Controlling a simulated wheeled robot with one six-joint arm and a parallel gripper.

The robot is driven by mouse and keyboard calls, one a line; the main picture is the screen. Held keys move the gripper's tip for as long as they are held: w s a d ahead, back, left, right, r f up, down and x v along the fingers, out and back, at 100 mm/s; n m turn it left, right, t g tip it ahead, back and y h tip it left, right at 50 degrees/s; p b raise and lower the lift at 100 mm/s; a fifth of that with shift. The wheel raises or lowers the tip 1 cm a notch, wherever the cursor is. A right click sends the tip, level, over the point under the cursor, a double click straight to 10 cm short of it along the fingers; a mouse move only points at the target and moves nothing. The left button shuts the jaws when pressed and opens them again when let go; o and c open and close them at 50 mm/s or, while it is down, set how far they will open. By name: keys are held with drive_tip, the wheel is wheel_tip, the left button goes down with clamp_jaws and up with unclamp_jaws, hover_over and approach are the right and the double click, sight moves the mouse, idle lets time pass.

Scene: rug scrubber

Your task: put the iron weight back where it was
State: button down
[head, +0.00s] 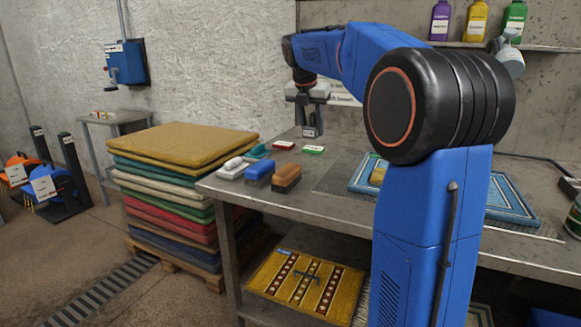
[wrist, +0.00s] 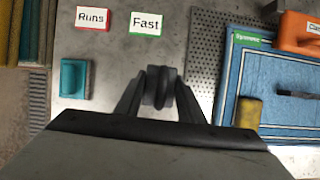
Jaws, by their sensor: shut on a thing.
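My gripper (head: 308,108) is over the back left part of the grey table (head: 335,192), pointing down. It is shut on the iron weight (head: 309,131), a small dark block with a pale label in the head view. In the wrist view the dark weight (wrist: 160,88) sits between the two fingers (wrist: 160,100). I cannot tell for certain whether its underside touches the table. A red-edged card reading "Runs" (wrist: 92,18) and a green-edged card reading "Fast" (wrist: 146,23) lie on the table near it.
A teal block (wrist: 75,78) lies left of the weight. White (head: 232,169), blue (head: 259,174) and brown (head: 287,179) brushes line the front left edge. A blue rug (wrist: 228,95) with a yellow sponge (wrist: 248,112) and an orange tool (wrist: 298,33) lies right, on a perforated mat (wrist: 205,45).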

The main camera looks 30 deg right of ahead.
drive_tip(key=shift+w+a, duration=0.2)
drive_tip(key=shift+w, duration=0.15)
drive_tip(key=shift+w+a+f, duration=0.1)
drive_tip(key=shift+a+f, duration=0.05)
drive_tip(key=shift+f, duration=4.85)
drive_tip(key=c, duration=1.2)
unclamp_jaws()
drive_tip(key=shift+f, duration=0.15)
drive_tip(key=v, duration=1.2)
